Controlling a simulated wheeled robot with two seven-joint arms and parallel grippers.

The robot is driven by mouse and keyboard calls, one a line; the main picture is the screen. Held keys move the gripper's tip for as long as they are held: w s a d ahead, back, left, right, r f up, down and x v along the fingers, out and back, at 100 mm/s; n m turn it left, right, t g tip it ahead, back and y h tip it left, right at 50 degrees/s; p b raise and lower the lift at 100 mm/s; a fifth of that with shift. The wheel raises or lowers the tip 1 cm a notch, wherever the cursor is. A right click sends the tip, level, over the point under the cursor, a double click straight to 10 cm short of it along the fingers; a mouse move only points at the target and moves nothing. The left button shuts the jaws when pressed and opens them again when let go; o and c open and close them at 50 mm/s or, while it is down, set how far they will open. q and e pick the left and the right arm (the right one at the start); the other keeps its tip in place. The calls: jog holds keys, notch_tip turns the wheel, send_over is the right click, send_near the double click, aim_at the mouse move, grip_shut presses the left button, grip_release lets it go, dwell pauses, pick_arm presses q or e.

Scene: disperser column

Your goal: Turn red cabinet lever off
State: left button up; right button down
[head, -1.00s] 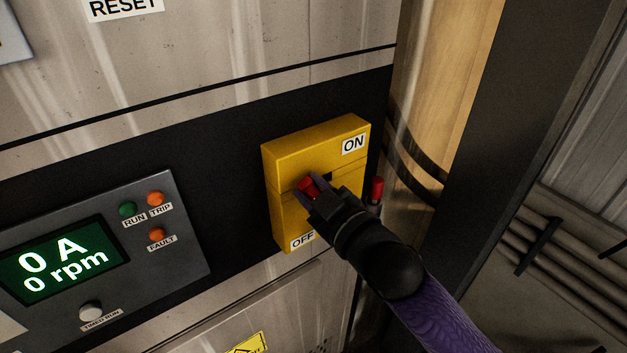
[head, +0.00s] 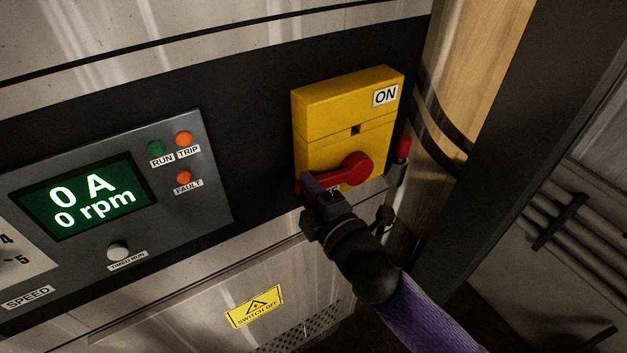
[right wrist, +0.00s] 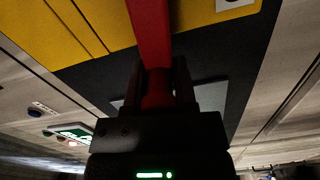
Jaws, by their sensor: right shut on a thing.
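The red lever (head: 345,172) is on the front of a yellow switch box (head: 340,105). Its round hub is at the box's lower right, and its handle points left and slightly down. An ON label (head: 386,95) is at the box's upper right; the OFF label at the bottom is mostly hidden behind my gripper. My right gripper (head: 318,188) is shut on the handle near its left end. In the right wrist view the red lever (right wrist: 150,35) runs down between the fingers (right wrist: 157,85). My left gripper is in neither view.
A grey panel with a green display (head: 85,195) reading 0 A and 0 rpm is to the left. A red-topped fitting (head: 403,147) stands close to the box's right side. A dark post (head: 500,150) rises farther right. A yellow warning label (head: 254,306) is below.

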jog(key=shift+a+f+n+b, duration=0.1)
jog(key=shift+f+n+b, duration=0.35)
jog(key=shift+f+n, duration=0.55)
jog(key=shift+f, duration=0.1)
jog(key=shift+c, duration=2.1)
grip_release()
jog(key=v, duration=1)
jog(key=shift+b, duration=0.4)
